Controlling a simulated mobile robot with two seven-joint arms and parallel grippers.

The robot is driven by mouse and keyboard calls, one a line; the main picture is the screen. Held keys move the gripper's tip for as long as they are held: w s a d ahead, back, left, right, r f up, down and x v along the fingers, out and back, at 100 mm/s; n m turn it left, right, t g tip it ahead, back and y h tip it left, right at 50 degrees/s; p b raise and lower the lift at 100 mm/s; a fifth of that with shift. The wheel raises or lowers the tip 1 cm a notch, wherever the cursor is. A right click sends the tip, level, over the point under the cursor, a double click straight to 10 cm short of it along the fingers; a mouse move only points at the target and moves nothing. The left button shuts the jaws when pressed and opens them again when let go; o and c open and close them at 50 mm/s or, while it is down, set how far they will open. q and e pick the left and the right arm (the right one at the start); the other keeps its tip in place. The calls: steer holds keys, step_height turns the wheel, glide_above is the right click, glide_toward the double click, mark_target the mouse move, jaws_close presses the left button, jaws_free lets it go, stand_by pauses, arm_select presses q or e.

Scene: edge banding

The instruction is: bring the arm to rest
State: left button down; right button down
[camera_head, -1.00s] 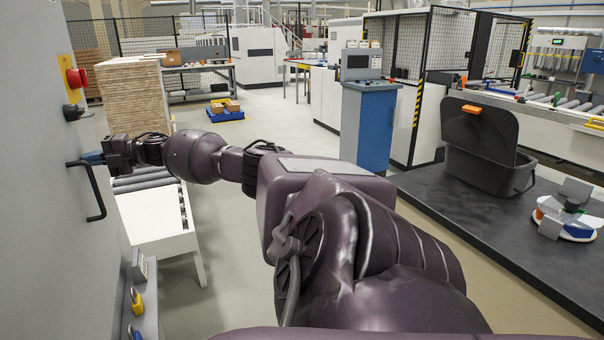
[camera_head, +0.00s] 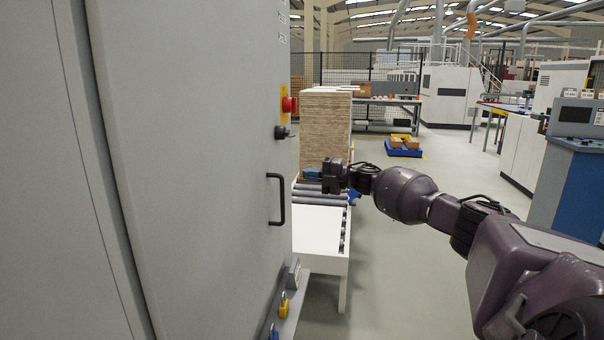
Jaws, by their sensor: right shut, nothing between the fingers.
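My right arm reaches in from the right side of the head view, stretched out to the left. Its gripper (camera_head: 312,174) points left, with blue fingertips near the roller conveyor (camera_head: 320,192). The gripper is shut and looks empty. It is to the right of the black door handle (camera_head: 278,199) on the grey cabinet (camera_head: 190,170) and apart from it in the picture. My left gripper is not in view.
The cabinet fills the left side, with a red button (camera_head: 289,104) and a black knob (camera_head: 282,132). A blue console (camera_head: 570,180) is at the right. The floor (camera_head: 400,260) below my arm is clear.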

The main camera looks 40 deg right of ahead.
steer(key=v, duration=0.6)
steer(key=shift+d, duration=0.5)
steer(key=shift+s, duration=0.15)
